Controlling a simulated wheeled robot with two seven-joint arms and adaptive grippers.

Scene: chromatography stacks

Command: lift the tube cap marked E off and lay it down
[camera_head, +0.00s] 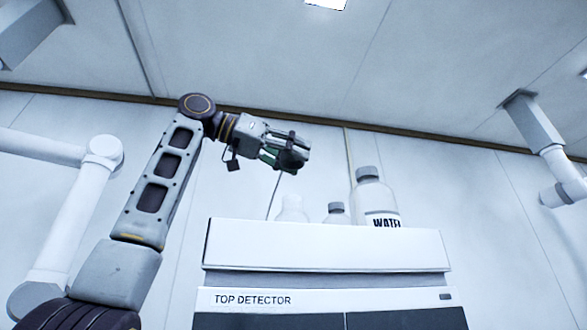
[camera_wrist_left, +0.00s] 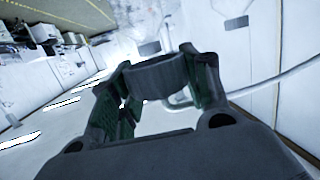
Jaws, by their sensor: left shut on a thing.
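My left gripper (camera_head: 285,153) is shut on a dark round cap (camera_head: 293,160), held in the air above the white tray (camera_head: 320,246) on the top detector. In the left wrist view the grey ring-like cap (camera_wrist_left: 158,74) sits between the green-padded fingers of the gripper (camera_wrist_left: 160,85). A thin tube (camera_head: 273,195) hangs from the cap towards the tray. No letter E can be read on the cap. Below the gripper, a pale bottle (camera_head: 292,209) shows no dark cap. My right gripper is not in view.
A small grey-capped bottle (camera_head: 336,213) and a larger grey-capped bottle labelled WATER (camera_head: 368,197) stand to the right on the tray. The tray's front wall hides their bases. The unit labelled TOP DETECTOR (camera_head: 330,299) is beneath. The air around the gripper looks clear.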

